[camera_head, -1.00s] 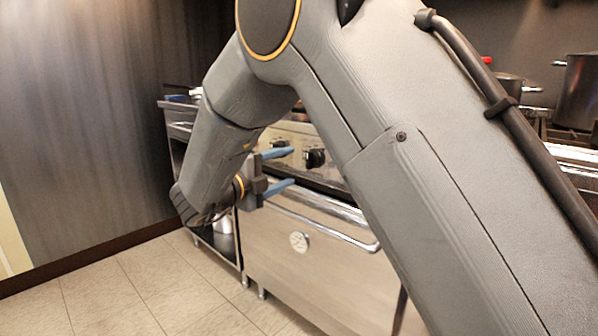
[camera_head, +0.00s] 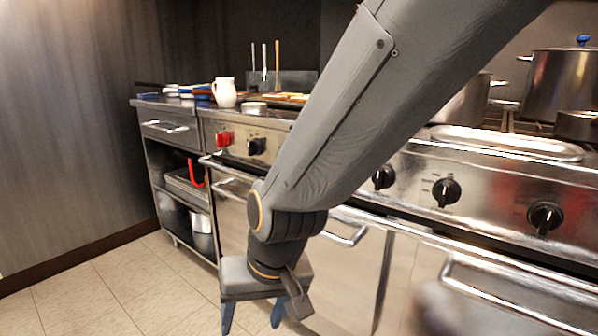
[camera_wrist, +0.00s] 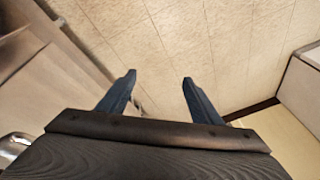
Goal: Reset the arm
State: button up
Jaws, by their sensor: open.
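My gripper (camera_head: 252,318) hangs low in the head view, in front of the steel stove and cabinet fronts, with its blue fingers pointing down. The fingers are spread apart with nothing between them. In the wrist view, both fingers of my gripper (camera_wrist: 159,80) show apart and empty over the tiled floor (camera_wrist: 165,35). My grey arm crosses the head view from the upper right down to the gripper and hides part of the stove front.
The stove front (camera_head: 412,258) has knobs and bar handles close behind my arm. Pots (camera_head: 560,80) stand at the back right. A white jug (camera_head: 224,93) stands on the left counter. A shelf unit (camera_head: 170,165) stands below it. Open floor (camera_head: 110,290) lies at the left.

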jog(key=s+d+n+g+h, duration=0.2)
jog(key=s+d+n+h, duration=0.1)
jog(key=s+d, duration=0.55)
jog(key=d+r+m+p, duration=0.6)
jog(key=d+r+p, duration=1.2)
jog(key=r+p, duration=0.4)
jog(key=p, duration=0.4)
jog(key=shift+d+r+m, duration=0.3)
jog(key=shift+r+m, duration=0.05)
jog(key=shift+m, duration=0.05)
